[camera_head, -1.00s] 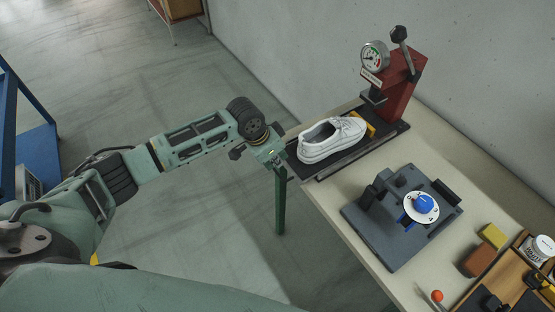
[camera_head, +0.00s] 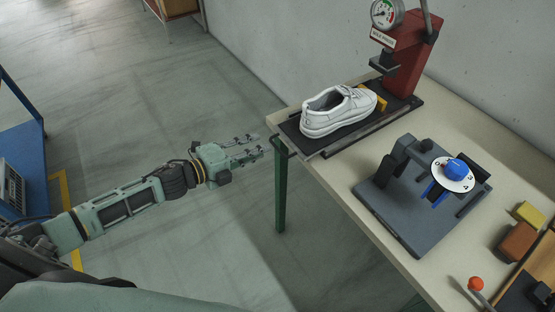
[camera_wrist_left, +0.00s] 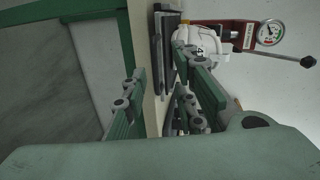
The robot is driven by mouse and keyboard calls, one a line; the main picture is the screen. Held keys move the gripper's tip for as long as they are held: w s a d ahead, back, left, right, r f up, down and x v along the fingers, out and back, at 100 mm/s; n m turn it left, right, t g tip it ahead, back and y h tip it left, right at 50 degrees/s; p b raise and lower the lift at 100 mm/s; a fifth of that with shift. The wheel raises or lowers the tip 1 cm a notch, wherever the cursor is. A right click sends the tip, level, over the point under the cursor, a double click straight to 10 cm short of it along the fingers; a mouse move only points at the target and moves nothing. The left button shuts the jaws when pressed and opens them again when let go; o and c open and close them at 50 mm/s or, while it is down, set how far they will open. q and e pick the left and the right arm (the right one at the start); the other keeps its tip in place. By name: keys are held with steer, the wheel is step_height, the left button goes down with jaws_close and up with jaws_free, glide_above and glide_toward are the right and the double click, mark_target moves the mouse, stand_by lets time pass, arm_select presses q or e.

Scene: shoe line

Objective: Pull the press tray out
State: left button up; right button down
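The press tray (camera_head: 292,130) is a dark flat plate on the table, with its near left end at the table's edge. A white shoe (camera_head: 335,112) rests on it. The tray leads to the red press (camera_head: 408,58) with a round gauge. My left gripper (camera_head: 258,146) is open and empty, just off the tray's left end and apart from it, with its fingers pointing toward the table. The left wrist view shows the two fingers spread, with the shoe (camera_wrist_left: 200,42) and press (camera_wrist_left: 240,35) beyond. My right gripper is not in view.
A grey fixture with a blue-knobbed dial (camera_head: 453,175) stands on the table right of the tray. A yellow block (camera_head: 528,214), a brown block (camera_head: 516,242) and an orange ball-topped lever (camera_head: 476,284) are at lower right.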

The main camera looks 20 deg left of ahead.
mark_target(277, 147)
arm_select(q)
steer(key=shift+m+g+h, duration=0.3)
steer(key=shift+m, duration=0.3)
steer(key=x, duration=0.2)
steer(key=p+x, duration=0.1)
steer(key=x, duration=0.4)
steer(key=shift+s+d+f+p, duration=0.2)
steer(key=shift+d+f+p, duration=0.15)
steer(key=shift+d+f, duration=0.15)
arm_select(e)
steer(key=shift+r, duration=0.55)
arm_select(q)
jaws_close()
